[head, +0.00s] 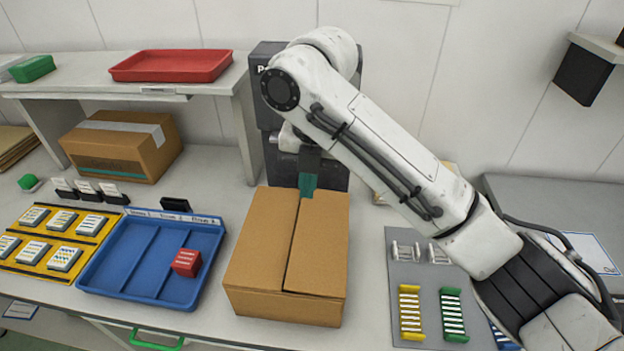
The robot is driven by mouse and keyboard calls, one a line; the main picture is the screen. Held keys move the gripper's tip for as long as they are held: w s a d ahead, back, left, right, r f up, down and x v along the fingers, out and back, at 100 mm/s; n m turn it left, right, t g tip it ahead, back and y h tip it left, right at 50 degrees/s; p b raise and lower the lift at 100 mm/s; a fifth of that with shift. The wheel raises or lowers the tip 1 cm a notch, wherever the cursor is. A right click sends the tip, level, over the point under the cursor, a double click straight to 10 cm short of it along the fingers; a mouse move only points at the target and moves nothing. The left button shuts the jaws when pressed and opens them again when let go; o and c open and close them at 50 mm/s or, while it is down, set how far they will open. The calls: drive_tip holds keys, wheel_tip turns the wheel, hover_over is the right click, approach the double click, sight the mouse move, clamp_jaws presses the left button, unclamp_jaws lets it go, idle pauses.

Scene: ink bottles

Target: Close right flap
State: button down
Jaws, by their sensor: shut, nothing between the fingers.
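The brown cardboard box (262,300) stands at the middle of the bench, in front of a dark machine. Its left flap (262,235) lies down over the top. Its right flap (320,245) also lies down, flat or nearly flat, with a thin dark seam between the two. My gripper (307,183) points down at the far edge of the box, by the far end of the seam. Its teal tip looks shut and holds nothing. Whether it touches the right flap I cannot tell. The box's inside is hidden.
A blue tray (97,285) with a red block (187,262) stands close left of the box. A grey mat (378,320) with yellow and green racks lies to the right. The dark machine (262,60) stands behind my gripper. A taped carton (165,155) sits back left.

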sight(302, 231)
drive_tip(key=f, duration=0.3)
drive_tip(key=f+p, duration=0.1)
drive_tip(key=f, duration=0.2)
drive_tip(key=a+f, duration=0.1)
drive_tip(key=f, duration=0.3)
drive_tip(key=shift+f+p, duration=0.1)
drive_tip(key=shift+p, duration=0.3)
